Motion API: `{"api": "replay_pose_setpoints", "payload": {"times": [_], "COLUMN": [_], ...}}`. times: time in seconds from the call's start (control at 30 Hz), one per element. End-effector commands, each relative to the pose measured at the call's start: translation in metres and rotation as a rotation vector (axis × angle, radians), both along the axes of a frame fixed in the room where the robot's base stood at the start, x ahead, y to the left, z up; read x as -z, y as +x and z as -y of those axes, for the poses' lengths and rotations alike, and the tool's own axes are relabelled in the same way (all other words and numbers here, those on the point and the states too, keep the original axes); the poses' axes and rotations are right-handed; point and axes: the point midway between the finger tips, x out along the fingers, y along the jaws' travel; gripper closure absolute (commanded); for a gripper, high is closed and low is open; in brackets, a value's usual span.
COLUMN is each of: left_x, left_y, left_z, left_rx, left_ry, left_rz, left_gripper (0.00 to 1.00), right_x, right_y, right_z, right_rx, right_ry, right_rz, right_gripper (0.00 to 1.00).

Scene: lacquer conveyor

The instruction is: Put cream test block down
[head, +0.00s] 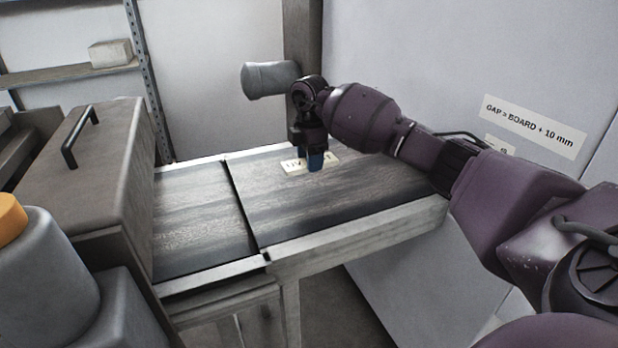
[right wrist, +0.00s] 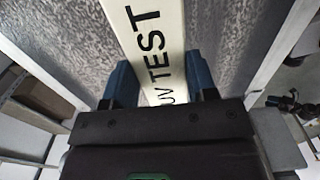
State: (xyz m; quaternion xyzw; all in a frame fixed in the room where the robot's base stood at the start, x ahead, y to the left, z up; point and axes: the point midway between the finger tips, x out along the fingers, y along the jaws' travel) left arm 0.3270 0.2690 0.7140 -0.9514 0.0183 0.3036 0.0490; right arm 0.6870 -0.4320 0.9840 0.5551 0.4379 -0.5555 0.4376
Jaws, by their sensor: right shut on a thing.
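The cream test block (head: 293,166) is a flat, pale bar with dark lettering. In the head view it lies level over the dark conveyor belt (head: 330,205), at or just above its surface; I cannot tell whether it touches. My right gripper (head: 315,162) points down with its blue fingers shut on the middle of the block, hiding part of the lettering. In the right wrist view the block (right wrist: 155,40) runs between the two blue fingers and shows "UV TEST". My left gripper is not in view.
A second belt section (head: 195,215) lies to the left, past a narrow dark gap. A grey box with a handle (head: 85,165) stands left of it. A grey cylinder (head: 270,79) is behind the gripper. A wall label (head: 530,125) is at right. The belt's front is clear.

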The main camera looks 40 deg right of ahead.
Motion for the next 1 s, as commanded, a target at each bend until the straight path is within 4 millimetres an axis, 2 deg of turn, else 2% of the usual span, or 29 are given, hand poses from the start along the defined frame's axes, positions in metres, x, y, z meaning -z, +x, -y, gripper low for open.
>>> {"api": "replay_pose_setpoints", "payload": {"times": [0.17,0.4,0.87,0.9,1.0], "left_x": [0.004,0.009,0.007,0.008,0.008], "left_y": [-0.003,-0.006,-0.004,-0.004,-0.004], "left_z": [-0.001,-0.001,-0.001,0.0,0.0], "left_rx": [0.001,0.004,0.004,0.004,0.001], "left_ry": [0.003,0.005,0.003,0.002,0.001], "left_rz": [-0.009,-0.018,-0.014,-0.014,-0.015], "left_gripper": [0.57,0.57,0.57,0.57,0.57], "right_x": [0.015,0.053,0.059,0.059,0.059], "right_y": [0.0,0.0,0.0,0.0,0.0], "right_z": [0.0,-0.001,0.0,0.0,0.0], "right_rx": [0.0,-0.001,0.0,0.0,0.0], "right_ry": [0.001,0.001,0.0,0.0,0.0], "right_rz": [-0.003,-0.005,0.0,0.0,0.0], "right_gripper": [0.71,0.71,0.71,0.43,0.28]}}
